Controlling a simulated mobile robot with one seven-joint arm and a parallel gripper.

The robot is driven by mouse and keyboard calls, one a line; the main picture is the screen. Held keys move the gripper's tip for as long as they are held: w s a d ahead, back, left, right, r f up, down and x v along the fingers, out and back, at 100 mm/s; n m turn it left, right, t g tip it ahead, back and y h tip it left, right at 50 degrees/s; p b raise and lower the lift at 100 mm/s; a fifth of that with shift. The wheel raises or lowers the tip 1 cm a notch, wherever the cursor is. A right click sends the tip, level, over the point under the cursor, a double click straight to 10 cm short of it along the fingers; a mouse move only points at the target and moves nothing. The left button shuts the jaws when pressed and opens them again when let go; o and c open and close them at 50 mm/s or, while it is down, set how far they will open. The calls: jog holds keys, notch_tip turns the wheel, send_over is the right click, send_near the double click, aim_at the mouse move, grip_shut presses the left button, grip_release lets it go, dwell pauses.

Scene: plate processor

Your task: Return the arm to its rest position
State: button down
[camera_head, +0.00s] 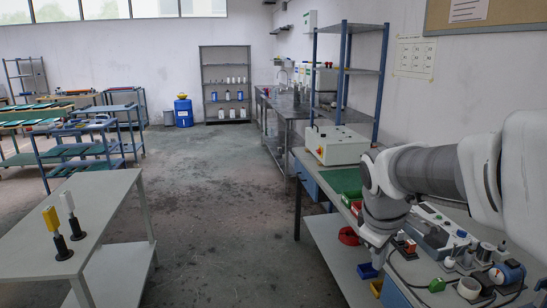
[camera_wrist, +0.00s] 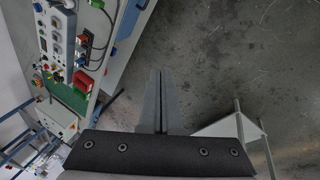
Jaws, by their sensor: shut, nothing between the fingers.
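My arm (camera_head: 425,172) reaches in from the right edge in the head view, above the workbench on the right, with its wrist end (camera_head: 380,225) bent downward. In the wrist view my gripper (camera_wrist: 161,75) shows with its two dark fingers side by side and touching. The gripper is shut and empty, and the fingers lie over bare floor. In the head view I cannot make out the fingertips clearly.
The workbench (camera_head: 315,178) carries a white control box (camera_head: 337,145), small bins and cabled devices close to my arm. A shelf frame (camera_head: 346,72) rises behind. A grey table (camera_head: 92,205) with a yellow and a white handled tool stands left. The middle floor (camera_head: 225,210) is clear.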

jog(key=s+a+r+m+t+y+p, duration=0.1)
jog(key=s+a+r+m, duration=0.1)
jog(key=s, duration=0.6)
jog(key=s+a+r+m+t+y+p, duration=0.1)
jog(key=s+a+r+m, duration=0.1)
jog(key=s+a+m, duration=0.2)
jog(key=shift+s+m+p, duration=0.4)
jog(key=shift+s+m, duration=0.5)
jog(key=shift+s, duration=1)
